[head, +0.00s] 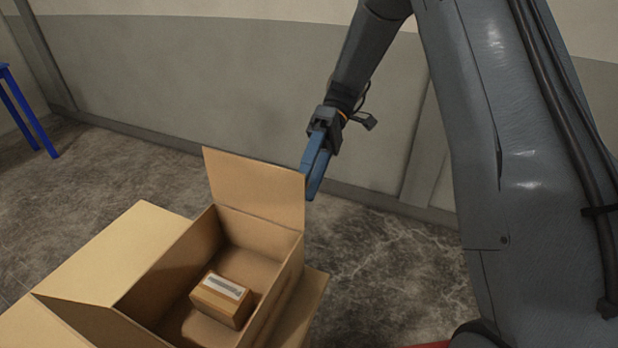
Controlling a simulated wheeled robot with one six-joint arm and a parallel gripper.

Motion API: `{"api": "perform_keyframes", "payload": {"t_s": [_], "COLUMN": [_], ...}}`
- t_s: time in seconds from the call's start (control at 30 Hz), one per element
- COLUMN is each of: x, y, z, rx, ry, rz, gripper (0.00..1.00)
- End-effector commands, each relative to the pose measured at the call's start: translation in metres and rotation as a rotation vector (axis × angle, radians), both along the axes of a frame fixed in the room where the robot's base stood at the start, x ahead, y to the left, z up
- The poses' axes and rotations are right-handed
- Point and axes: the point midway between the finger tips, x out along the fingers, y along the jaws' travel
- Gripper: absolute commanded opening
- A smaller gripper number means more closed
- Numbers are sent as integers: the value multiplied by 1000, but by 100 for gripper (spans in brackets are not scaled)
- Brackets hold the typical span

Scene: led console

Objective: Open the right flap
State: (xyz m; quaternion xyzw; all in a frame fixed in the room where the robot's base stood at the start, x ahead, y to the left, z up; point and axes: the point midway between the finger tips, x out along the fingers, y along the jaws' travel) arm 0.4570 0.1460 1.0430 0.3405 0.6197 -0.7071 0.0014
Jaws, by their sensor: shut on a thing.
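An open cardboard box (278,282) stands at the lower left of the head view. Its far flap (253,188) stands upright, tilted slightly back. My gripper (312,178), with blue fingers, is at the right edge of this upright flap and shut on it. The flap on the box's right side (312,305) is folded outward and hangs down. The flap on the left side (125,250) lies spread outward. A near flap (35,328) is folded outward at the bottom left, partly cut off by the frame.
A small brown parcel (222,300) with a white label lies inside the box. A grey wall (220,90) runs behind. Blue legs of some furniture (30,115) show at the far left. The concrete floor right of the box is clear.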

Motion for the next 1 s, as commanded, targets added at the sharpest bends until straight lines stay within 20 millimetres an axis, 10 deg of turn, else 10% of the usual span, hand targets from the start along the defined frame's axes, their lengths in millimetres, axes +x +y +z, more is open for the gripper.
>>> {"api": "perform_keyframes", "payload": {"t_s": [1.0], "x": [48], "y": [-27], "z": [-7], "rx": [-4], "ry": [-1], "rz": [-1], "gripper": [25]}}
